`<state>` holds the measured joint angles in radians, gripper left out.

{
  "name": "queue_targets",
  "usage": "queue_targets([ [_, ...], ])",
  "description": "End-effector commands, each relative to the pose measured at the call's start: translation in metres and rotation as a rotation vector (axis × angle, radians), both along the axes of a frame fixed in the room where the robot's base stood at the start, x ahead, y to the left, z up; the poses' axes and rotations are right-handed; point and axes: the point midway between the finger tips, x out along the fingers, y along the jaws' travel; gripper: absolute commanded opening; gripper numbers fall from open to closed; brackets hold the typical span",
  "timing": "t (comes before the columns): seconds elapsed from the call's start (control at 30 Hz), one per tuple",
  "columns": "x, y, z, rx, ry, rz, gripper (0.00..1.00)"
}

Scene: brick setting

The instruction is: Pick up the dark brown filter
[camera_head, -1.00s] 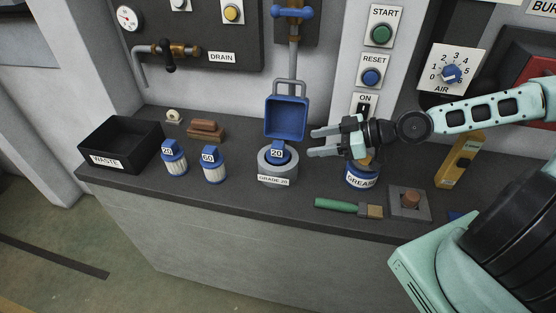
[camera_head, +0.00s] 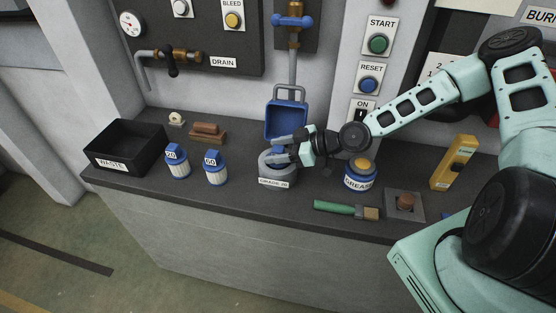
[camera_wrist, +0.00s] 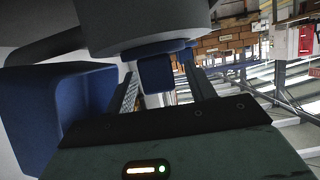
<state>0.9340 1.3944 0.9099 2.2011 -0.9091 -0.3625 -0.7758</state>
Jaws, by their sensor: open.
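A grey round housing (camera_head: 277,172) labelled GRADE 20 stands on the bench and holds a filter. Only the filter's blue top (camera_wrist: 158,74) shows, in the wrist view; its body is hidden inside the housing, so I cannot see a dark brown colour. The housing's blue lid (camera_head: 286,119) is swung up behind it, and looms at the left of the wrist view (camera_wrist: 60,115). My gripper (camera_head: 272,149) is open at the housing's mouth, its fingers around or just beside the blue top. Contact cannot be told.
Two white filters with blue tops, marked 20 (camera_head: 177,162) and 60 (camera_head: 215,169), stand left. A GREASE jar (camera_head: 360,175), green-handled brush (camera_head: 338,207) and yellow tool (camera_head: 455,163) are right.

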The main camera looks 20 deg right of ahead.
Motion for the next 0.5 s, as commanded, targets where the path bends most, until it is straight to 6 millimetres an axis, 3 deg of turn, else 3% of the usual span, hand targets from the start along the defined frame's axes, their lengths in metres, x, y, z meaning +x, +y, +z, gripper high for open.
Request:
queue_targets([
  [0.13, 0.0079, 0.0126, -0.0045, 0.002, 0.001, 0.001, 0.55],
  [0.4, 0.0094, 0.0141, -0.0074, 0.0, 0.0, -0.001, 0.55],
  [0.5, 0.0094, 0.014, -0.0074, 0.0, 0.0, -0.001, 0.29],
])
